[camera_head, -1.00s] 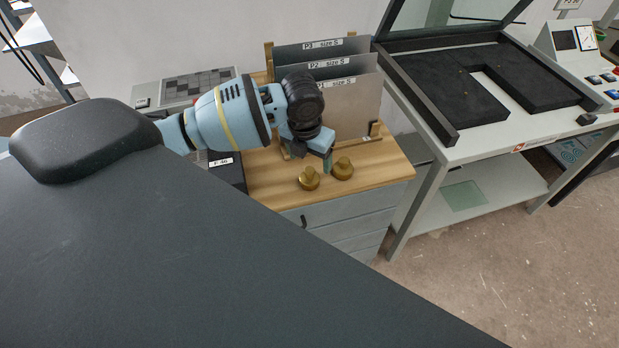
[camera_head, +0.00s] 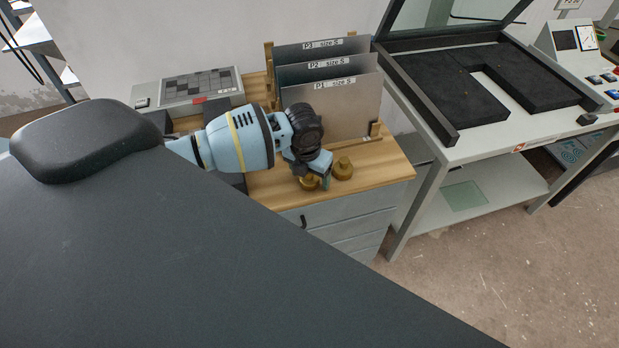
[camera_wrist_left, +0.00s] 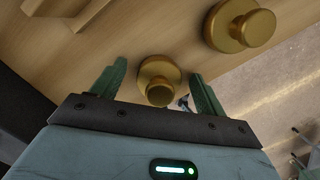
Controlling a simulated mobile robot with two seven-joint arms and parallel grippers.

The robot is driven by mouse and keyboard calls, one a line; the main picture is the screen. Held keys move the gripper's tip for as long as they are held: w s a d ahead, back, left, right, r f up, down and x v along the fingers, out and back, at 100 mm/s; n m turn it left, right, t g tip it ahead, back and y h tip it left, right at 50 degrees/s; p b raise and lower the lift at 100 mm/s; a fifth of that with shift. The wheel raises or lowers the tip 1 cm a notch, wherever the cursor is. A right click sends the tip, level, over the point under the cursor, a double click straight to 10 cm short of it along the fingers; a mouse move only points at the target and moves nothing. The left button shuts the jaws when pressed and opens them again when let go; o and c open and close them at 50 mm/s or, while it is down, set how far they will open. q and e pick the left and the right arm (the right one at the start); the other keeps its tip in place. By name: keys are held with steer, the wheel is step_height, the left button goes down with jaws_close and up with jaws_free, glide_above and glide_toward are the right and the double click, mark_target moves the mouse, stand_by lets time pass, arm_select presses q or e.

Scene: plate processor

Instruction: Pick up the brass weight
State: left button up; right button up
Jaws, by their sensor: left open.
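Two brass weights stand on the wooden cabinet top. The left brass weight (camera_head: 309,182) is partly hidden by my left gripper (camera_head: 318,182). In the left wrist view this brass weight (camera_wrist_left: 158,80) shows between the two green fingers of my left gripper (camera_wrist_left: 157,80), which are spread apart on either side of it. The fingers do not look closed on it. The other brass weight (camera_head: 343,168) stands just to the right, and it also shows in the left wrist view (camera_wrist_left: 240,25), outside the fingers. My right gripper is in neither view.
A rack with labelled plates (camera_head: 340,105) stands behind the weights on the wooden top (camera_head: 385,170). A grey device with a dark grid (camera_head: 195,87) is at the left. A plate machine with a black bed (camera_head: 450,90) stands at the right.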

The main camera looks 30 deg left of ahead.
arm_select(q)
steer(key=c, duration=1.4)
steer(key=shift+o, duration=0.2)
steer(key=shift+r, duration=0.1)
steer(key=shift+r, duration=0.1)
step_height(320, 180, up, 10)
steer(key=shift+f, duration=0.1)
